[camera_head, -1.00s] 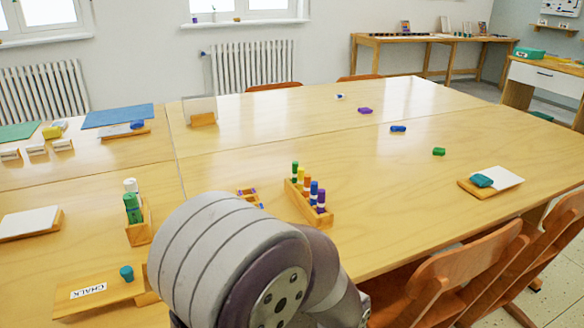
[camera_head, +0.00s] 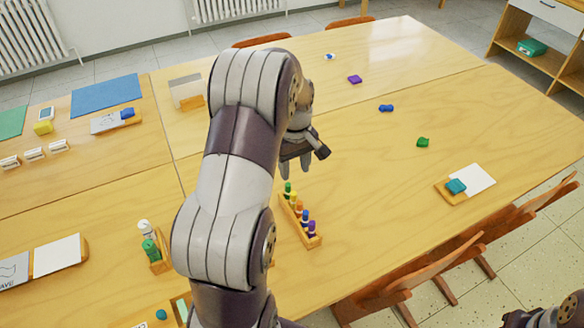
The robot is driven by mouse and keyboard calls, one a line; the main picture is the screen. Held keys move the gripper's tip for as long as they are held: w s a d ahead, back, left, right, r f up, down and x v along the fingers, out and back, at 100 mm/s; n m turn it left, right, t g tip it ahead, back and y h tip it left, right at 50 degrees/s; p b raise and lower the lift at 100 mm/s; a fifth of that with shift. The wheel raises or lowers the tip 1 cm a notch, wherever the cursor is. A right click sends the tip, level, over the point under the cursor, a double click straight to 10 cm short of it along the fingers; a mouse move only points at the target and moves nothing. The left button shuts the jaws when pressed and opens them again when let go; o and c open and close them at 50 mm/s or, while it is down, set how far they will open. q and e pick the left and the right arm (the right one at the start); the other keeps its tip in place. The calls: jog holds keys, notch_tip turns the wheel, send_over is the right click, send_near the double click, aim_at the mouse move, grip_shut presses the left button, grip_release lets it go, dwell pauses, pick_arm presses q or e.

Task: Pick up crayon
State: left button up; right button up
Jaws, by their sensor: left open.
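A row of thick crayons stands in a narrow wooden holder (camera_head: 292,222) on the table: green (camera_head: 287,187), yellow (camera_head: 293,196), orange (camera_head: 299,207), blue (camera_head: 305,216) and purple (camera_head: 311,229). My left arm crosses the middle of the view. My left gripper (camera_head: 295,167) is open, with its fingers pointing down. In the picture it is just above the green end of the holder; I cannot tell its exact height. Nothing shows between its fingers. My arm hides part of the table left of the holder.
A tray with white paper and a teal block (camera_head: 456,186) lies at the right. Small blue (camera_head: 386,108), green (camera_head: 423,142) and purple (camera_head: 355,79) pieces lie on open table. Another wooden holder with a green bottle (camera_head: 151,250) stands at the left. Chairs (camera_head: 420,277) line the near right edge.

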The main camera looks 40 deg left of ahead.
aim_at(294, 193)
pick_arm(q)
notch_tip(294, 193, down, 12)
jog(key=shift+a+f, duration=0.1)
jog(key=shift+a, duration=0.05)
grip_shut()
